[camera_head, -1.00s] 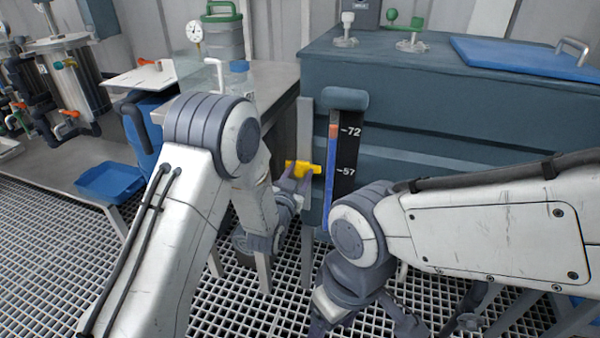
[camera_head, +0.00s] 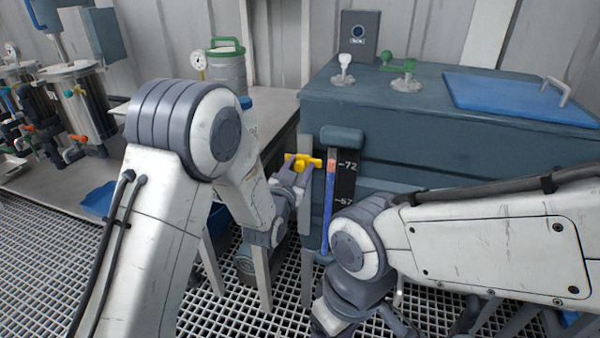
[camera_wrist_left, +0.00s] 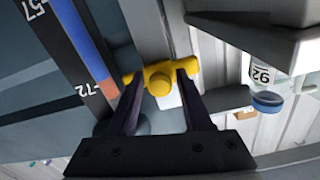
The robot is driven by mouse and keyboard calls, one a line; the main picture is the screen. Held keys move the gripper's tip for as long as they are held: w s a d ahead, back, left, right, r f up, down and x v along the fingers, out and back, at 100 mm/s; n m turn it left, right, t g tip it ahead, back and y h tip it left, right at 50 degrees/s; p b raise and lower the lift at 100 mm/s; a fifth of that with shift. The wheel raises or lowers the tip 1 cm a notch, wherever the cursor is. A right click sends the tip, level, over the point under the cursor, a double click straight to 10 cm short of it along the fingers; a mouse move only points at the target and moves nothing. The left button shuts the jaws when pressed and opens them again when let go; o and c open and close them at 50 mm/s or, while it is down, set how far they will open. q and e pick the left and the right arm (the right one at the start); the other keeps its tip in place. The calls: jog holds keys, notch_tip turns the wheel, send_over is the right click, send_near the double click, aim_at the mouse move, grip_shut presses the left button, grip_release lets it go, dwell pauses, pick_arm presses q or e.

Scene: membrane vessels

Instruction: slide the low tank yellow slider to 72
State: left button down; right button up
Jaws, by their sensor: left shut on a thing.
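The low tank yellow slider (camera_head: 303,161) sits on the upright post at the left front corner of the blue-grey tank (camera_head: 430,125). It stands about level with the 72 mark (camera_head: 347,165) on the black scale. My left gripper (camera_head: 293,177) is shut on the slider. In the left wrist view the slider (camera_wrist_left: 158,78) sits between the two dark fingers (camera_wrist_left: 157,85), and its arm points at the scale near 72. My right arm crosses the lower right; its fingers do not show.
A blue and orange level column (camera_head: 329,195) stands beside the slider post. Valves (camera_head: 405,75) and a blue lid (camera_head: 515,98) are on the tank top. A steel bench (camera_head: 275,110) with a green-lidded container (camera_head: 229,70) stands left of the tank.

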pick_arm(q)
jog(key=shift+d+r, duration=0.1)
jog(key=shift+r, duration=0.2)
jog(key=c, duration=0.6)
grip_release()
jog(key=shift+s+f, duration=0.1)
jog(key=shift+s+a, duration=0.2)
jog(key=shift+s, duration=0.15)
jog(key=v, duration=0.9)
jog(key=shift+s+p, duration=0.3)
jog(key=shift+p, duration=0.1)
